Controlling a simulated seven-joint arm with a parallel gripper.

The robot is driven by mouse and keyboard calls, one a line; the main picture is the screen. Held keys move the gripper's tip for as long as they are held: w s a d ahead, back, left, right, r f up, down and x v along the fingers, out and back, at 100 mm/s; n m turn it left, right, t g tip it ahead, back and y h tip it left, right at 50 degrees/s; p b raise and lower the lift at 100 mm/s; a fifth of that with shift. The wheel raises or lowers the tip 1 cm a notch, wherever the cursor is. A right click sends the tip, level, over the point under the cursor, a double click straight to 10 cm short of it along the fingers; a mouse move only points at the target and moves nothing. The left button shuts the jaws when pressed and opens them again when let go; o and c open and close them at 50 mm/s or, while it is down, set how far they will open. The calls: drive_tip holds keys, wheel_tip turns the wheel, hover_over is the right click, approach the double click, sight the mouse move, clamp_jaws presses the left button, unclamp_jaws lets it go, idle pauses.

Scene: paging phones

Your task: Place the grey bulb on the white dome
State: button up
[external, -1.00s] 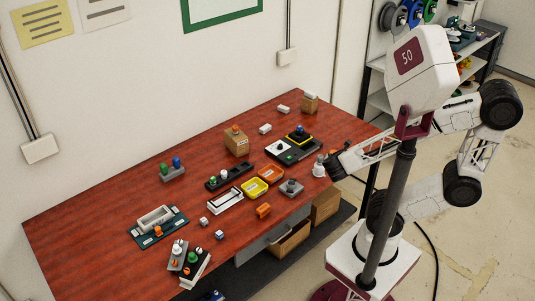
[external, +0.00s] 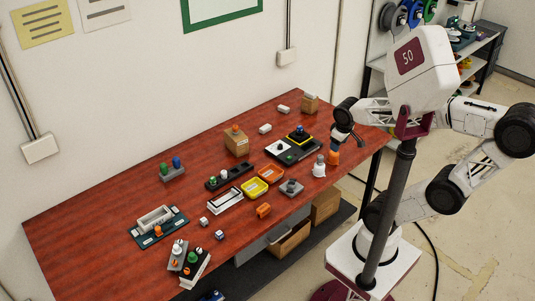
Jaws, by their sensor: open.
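A small white, dome-like body (external: 319,171) stands near the table's right front edge. A grey rounded top (external: 320,158) shows above it; I cannot tell whether this is the grey bulb or how it is joined. A grey block with a rounded grey knob (external: 291,186) sits to its left, and a small white round piece (external: 281,147) is on a black panel behind.
A yellow tray (external: 255,194) and an orange tray (external: 270,180) lie to the left. The black panel (external: 312,154) with a yellow-edged box is behind the white body. A cardboard box (external: 237,142) stands farther back. The red table (external: 110,205) has free room at left.

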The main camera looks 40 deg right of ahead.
drive_tip(key=shift+w+a+r+m+y, duration=0.1)
drive_tip(key=shift+w+r+m+y, duration=0.15)
drive_tip(key=shift+r+m, duration=0.2)
drive_tip(key=shift+w+a+r+m+y, duration=0.1)
drive_tip(key=shift+r+m+y, duration=0.15)
drive_tip(key=shift+r+m, duration=0.2)
idle(0.8)
